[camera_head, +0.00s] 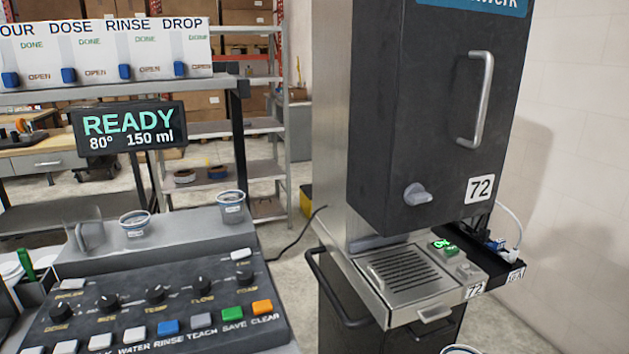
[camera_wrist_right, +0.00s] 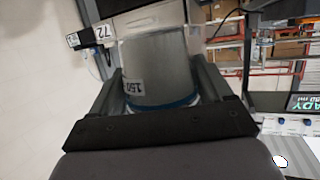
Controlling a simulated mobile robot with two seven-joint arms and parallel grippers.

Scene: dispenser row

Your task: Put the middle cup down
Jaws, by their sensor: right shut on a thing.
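A grey see-through cup (camera_wrist_right: 158,65) with a blue rim and a "150" label is between the fingers of my right gripper (camera_wrist_right: 160,85), which is shut on it. In the head view only a blue-and-white cup rim (camera_head: 460,349) shows at the bottom edge; my right gripper is out of that view. My left gripper is not in view.
A tall dark dispenser (camera_head: 430,120) marked 72 stands at the right, with a bare slatted drip tray (camera_head: 408,275) below it. The button panel (camera_head: 150,305) fills the lower left. A READY display (camera_head: 128,125) reads 80° and 150 ml. Floor shows between panel and dispenser.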

